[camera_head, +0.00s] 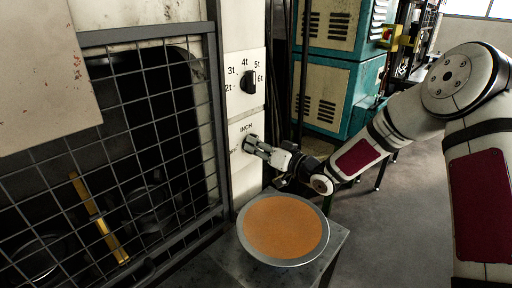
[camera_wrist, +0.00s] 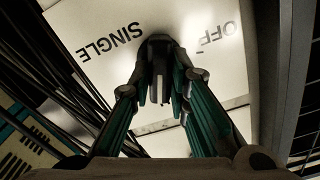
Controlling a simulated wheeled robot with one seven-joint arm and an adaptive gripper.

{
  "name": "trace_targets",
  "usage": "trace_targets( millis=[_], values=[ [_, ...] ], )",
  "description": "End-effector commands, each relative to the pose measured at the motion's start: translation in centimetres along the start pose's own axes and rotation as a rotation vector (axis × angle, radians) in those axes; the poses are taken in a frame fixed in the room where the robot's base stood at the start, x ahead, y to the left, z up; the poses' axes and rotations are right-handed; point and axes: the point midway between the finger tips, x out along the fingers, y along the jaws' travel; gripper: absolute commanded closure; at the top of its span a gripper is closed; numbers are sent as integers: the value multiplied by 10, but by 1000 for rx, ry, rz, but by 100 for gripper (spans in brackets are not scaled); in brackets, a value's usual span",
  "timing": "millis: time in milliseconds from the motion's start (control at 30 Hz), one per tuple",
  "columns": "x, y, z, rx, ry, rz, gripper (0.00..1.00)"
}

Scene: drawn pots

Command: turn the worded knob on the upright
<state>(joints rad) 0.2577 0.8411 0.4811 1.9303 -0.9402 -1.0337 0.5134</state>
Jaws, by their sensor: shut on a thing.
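The worded knob (camera_wrist: 158,48) is dark and sits on a pale plate with the words SINGLE and OFF beside it in the wrist view. In the head view its plate (camera_head: 240,127) shows INCH on the upright (camera_head: 245,185), below a numbered dial. My gripper (camera_head: 254,145) reaches the plate from the right and mostly hides the knob there. In the wrist view my gripper (camera_wrist: 164,90) has its two fingers closed around the knob, one on each side.
A round pan with an orange surface (camera_head: 286,228) stands on a metal block (camera_head: 333,240) below my arm. A mesh guard (camera_head: 110,150) is left of the upright; a teal and cream cabinet (camera_head: 325,90) is behind.

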Motion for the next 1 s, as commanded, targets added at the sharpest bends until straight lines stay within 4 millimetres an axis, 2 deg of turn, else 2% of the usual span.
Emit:
trace_targets(
  millis=[600, 1000],
  values=[
    [-1, 6, 4, 580, -3, 4, 100],
    [-1, 7, 6, 843, -4, 4, 100]
  ],
)
